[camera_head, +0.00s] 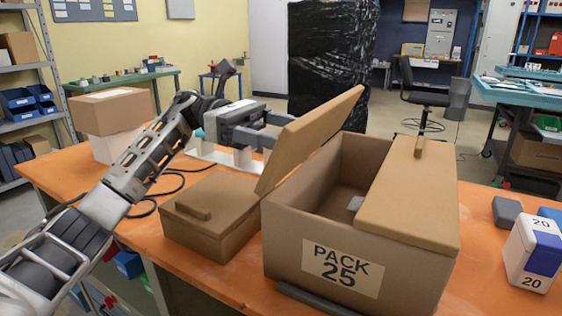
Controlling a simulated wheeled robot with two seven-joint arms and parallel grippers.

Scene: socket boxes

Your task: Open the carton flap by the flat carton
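The brown carton (290,235) labelled PACK 25 stands on the orange table. Its left flap (310,138), on the side by the flat carton (232,228), is raised and leans up toward the upper right. Its right flap (410,205) lies shut, with a small upright handle (419,147). My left gripper (283,129) is at the outer side of the raised flap. Its fingers look apart, but the flap hides their tips, so a grip on a handle cannot be told. My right gripper is out of view.
The flat carton has a bar handle on its lid. A brown box (110,110) sits on a white box (115,144) at the table's back left. A white and blue block (530,255) and a dark grey block (506,212) stand at the right. A black cable lies behind my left arm.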

